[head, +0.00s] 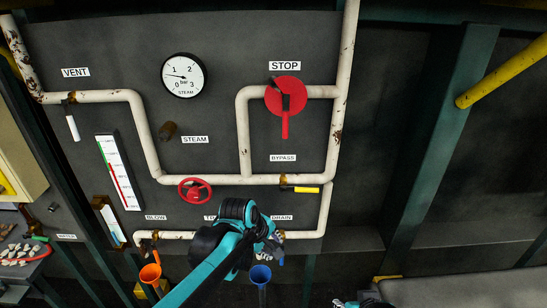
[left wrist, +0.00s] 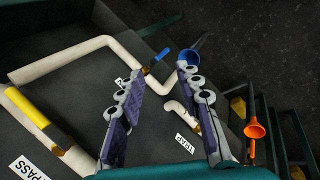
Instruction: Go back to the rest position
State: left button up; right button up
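My left gripper (head: 272,248) reaches up from the bottom of the head view and is in front of the lower pipe, close to the DRAIN label (head: 284,217). In the left wrist view my left gripper (left wrist: 162,72) has its two fingers apart, with nothing held between them. The drain valve's blue handle (left wrist: 160,55) shows just beyond the fingertips, apart from them as far as I can see. A small teal part at the bottom edge of the head view may be my right gripper (head: 358,303); it is mostly cut off.
White pipes (head: 240,180) run across the grey panel, with a red wheel (head: 195,190), a red STOP lever (head: 285,125) and a yellow bypass handle (head: 306,190). A blue funnel (head: 261,273) and an orange funnel (head: 150,274) stand below. A yellow pipe (head: 505,72) is at the upper right.

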pick_arm(q)
jog(key=s+a+m+t+y, duration=0.2)
jog(key=s+a+m, duration=0.8)
jog(key=s+a, duration=0.7)
jog(key=shift+s+m+t+y+b, duration=0.3)
jog(key=shift+s+t+y+b, duration=0.1)
jog(key=shift+y, duration=0.2)
